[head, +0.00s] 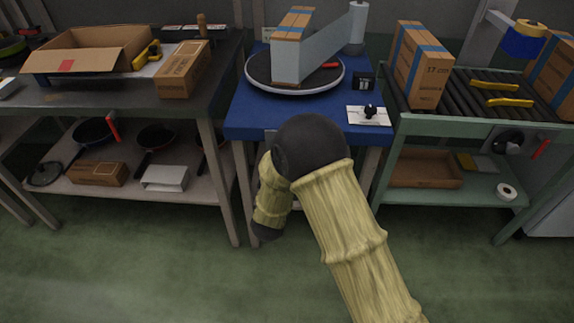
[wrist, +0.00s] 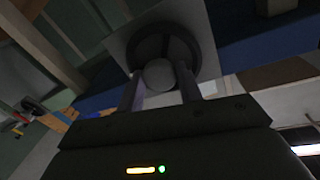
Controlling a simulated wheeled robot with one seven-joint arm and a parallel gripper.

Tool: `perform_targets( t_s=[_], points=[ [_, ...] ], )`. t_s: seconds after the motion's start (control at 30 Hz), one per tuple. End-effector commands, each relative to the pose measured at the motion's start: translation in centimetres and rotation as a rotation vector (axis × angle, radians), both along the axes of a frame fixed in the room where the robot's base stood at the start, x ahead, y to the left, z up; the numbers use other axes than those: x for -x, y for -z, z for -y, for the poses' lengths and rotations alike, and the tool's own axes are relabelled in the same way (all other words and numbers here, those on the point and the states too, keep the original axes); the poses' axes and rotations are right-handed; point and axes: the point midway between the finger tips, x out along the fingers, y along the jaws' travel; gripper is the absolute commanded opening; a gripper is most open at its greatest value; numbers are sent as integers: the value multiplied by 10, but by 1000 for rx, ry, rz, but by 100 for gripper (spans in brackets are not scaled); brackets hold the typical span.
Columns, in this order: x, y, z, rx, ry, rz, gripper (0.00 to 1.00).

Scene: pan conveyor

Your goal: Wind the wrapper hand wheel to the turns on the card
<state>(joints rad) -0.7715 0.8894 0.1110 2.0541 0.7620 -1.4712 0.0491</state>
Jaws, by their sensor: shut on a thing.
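The hand wheel (wrist: 165,38) is a dark ring on a pale square plate (wrist: 207,62) in the wrist view. A round grey knob (wrist: 159,74) stands out from it. My gripper (wrist: 158,80) has one finger on each side of this knob and is shut on it. In the head view my arm hides the gripper and the wheel at the front of the blue table (head: 250,118). On the table, the round turntable (head: 262,86) carries an upright carton (head: 288,55) with a sheet of film running to a roll (head: 357,22). No card with a readable number shows.
A small black box (head: 363,81) and a white plate with a black knob (head: 369,114) sit right of the turntable. A workbench (head: 130,98) with cartons stands left, a roller conveyor (head: 455,95) with cartons right. Green floor (head: 170,280) in front is clear.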

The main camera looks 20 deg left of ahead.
Motion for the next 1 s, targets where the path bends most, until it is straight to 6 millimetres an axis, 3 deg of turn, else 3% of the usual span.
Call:
perform_targets(
  t_s=[1.0],
  points=[
    [0, 3, 1, -941, -4, -228, 13]
  ],
)
